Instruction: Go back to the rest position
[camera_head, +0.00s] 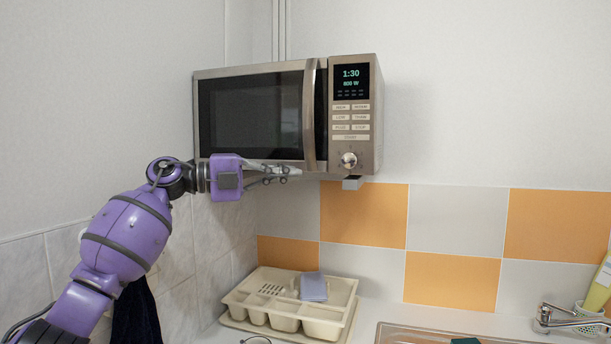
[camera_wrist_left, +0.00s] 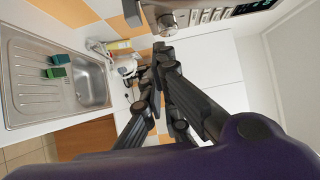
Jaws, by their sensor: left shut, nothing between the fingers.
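My left gripper (camera_head: 292,170) is shut and empty. It is at the end of my purple left arm, in front of the lower edge of the microwave (camera_head: 250,113), pointing right. The microwave is mounted on the wall, its door looks closed and its display reads 1:30. In the left wrist view the shut fingers (camera_wrist_left: 158,62) show with nothing between them, near the microwave's knob (camera_wrist_left: 167,24). I cannot tell whether the fingers touch the microwave. My right gripper is not in view.
A cream dish rack (camera_head: 235,296) with a blue-grey sponge (camera_head: 313,287) stands on the counter below. A steel sink (camera_head: 400,334) is at the lower right, with a tap (camera_head: 560,318). The wall right of the microwave is free.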

